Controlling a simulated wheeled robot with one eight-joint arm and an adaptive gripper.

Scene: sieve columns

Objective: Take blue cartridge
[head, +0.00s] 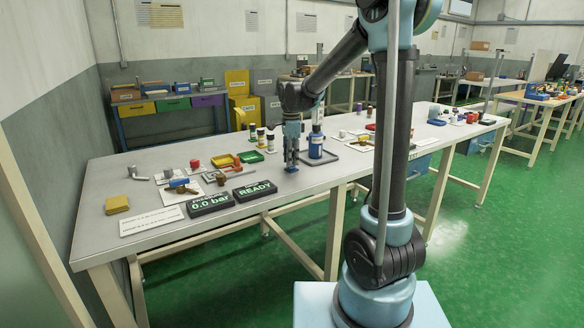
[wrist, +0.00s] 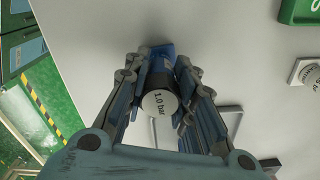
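My gripper (wrist: 162,68) points down at the front part of the long table, with its fingers close on both sides of a cylinder. This is the blue cartridge (wrist: 165,52), with a dark upper body and a grey round top (wrist: 160,103) marked "1.0 bar". Its blue lower end also shows under my gripper in the head view (head: 291,169), at or just above the tabletop. The fingers hide most of its body.
Left on the table (head: 140,185) are two black displays (head: 210,204) reading "0.0 bar" and "READY", a yellow block (head: 117,204) and small parts. The tabletop is bare between the displays and my gripper.

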